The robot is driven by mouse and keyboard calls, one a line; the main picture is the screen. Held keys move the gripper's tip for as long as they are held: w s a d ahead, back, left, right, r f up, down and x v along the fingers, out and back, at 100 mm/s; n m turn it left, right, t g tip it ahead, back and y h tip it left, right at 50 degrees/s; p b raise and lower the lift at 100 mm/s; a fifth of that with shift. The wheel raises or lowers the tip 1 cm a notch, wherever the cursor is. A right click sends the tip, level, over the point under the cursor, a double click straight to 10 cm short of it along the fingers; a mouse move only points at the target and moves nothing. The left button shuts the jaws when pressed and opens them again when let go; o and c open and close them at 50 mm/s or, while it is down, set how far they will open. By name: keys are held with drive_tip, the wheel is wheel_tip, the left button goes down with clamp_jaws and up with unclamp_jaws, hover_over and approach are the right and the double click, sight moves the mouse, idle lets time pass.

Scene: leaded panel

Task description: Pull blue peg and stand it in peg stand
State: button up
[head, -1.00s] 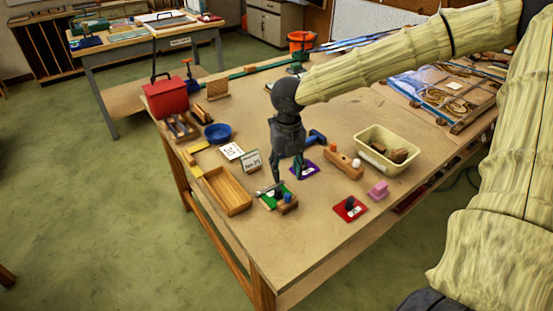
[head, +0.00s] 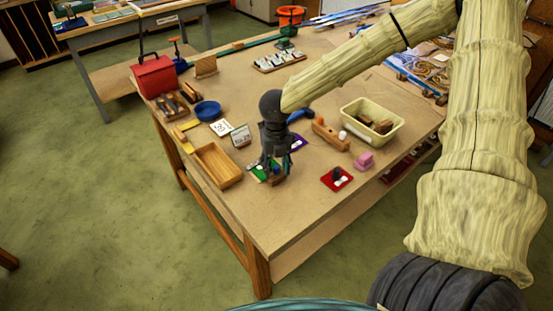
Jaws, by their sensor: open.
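My gripper (head: 276,170) points down near the front left part of the workbench. Its open fingers are low around or just over a small wooden block (head: 277,181) beside a green card (head: 257,174). The fingers hide most of what is on this block, and I cannot make out a blue peg clearly. A longer wooden block (head: 329,137) to the right bears an orange-topped piece (head: 319,122) and a white ball-like piece (head: 342,135). I cannot tell for certain which block is the peg stand.
A purple card (head: 297,142) and a blue tool (head: 301,115) lie just behind my gripper. A cream bin (head: 347,117) stands farther right. The bench's front corner is clear.

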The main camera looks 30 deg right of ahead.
drive_tip(key=shift+f, duration=0.25)
drive_tip(key=shift+s, duration=0.2)
drive_tip(key=shift+w, duration=0.1)
drive_tip(key=shift+c, duration=1)
clamp_jaws()
